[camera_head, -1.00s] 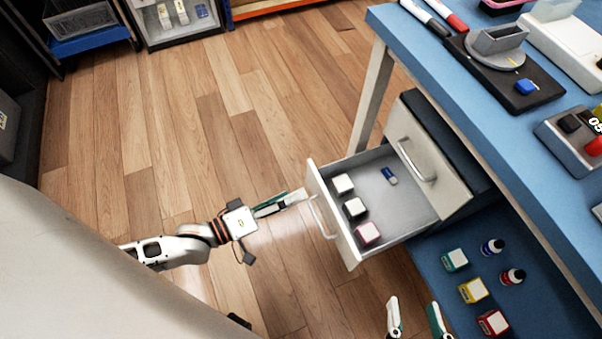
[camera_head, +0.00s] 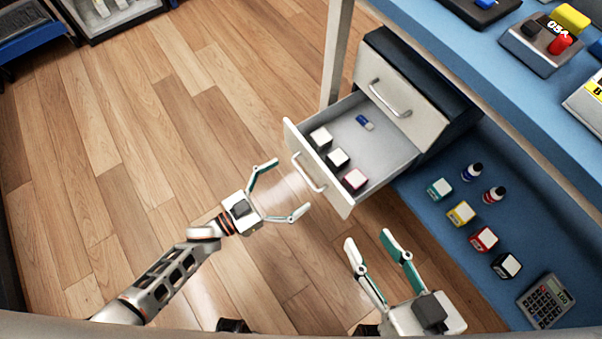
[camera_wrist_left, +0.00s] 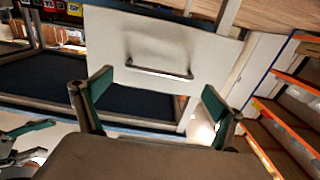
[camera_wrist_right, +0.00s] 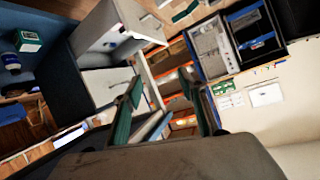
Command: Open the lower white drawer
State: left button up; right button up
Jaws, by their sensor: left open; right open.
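The lower white drawer (camera_head: 322,180) stands pulled out of its dark cabinet in the head view, with its inside exposed. Its bar handle (camera_head: 309,174) faces my left gripper (camera_head: 285,190), which is open, empty and apart from it. In the left wrist view, the drawer front (camera_wrist_left: 160,45) and handle (camera_wrist_left: 158,71) lie ahead of the spread fingers (camera_wrist_left: 155,95). Small boxes (camera_head: 336,159) and a blue-and-white item (camera_head: 365,123) lie in the drawer. My right gripper (camera_head: 368,240) is open and empty, below and right of the drawer.
The upper drawer (camera_head: 395,95) is shut. A blue shelf (camera_head: 440,215) at right holds small boxes, bottles and a calculator (camera_head: 544,301). The blue table (camera_head: 440,50) is above, with its leg (camera_head: 337,50) behind the drawer.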

aim_at(303, 175)
pick_arm(q)
jog(key=x, duration=0.4)
jog(key=shift+w+d+b, duration=0.15)
jog(key=shift+d+b, duration=0.15)
jog(key=shift+b, duration=0.05)
pick_arm(e)
jog(key=shift+s+a+f+m, duration=0.1)
jog(key=shift+s+a+m, duration=0.2)
jog(key=shift+a+m, duration=0.35)
jog(key=shift+a, duration=0.1)
pick_arm(q)
jog(key=c, duration=1.3)
jog(key=v, duration=0.3)
jog(key=shift+a+p, duration=0.3)
jog(key=shift+p, duration=0.1)
jog(key=o, duration=1.3)
pick_arm(e)
jog(key=shift+w+d+n, duration=0.25)
jog(key=shift+d+n, duration=0.3)
jog(key=shift+d, duration=0.1)
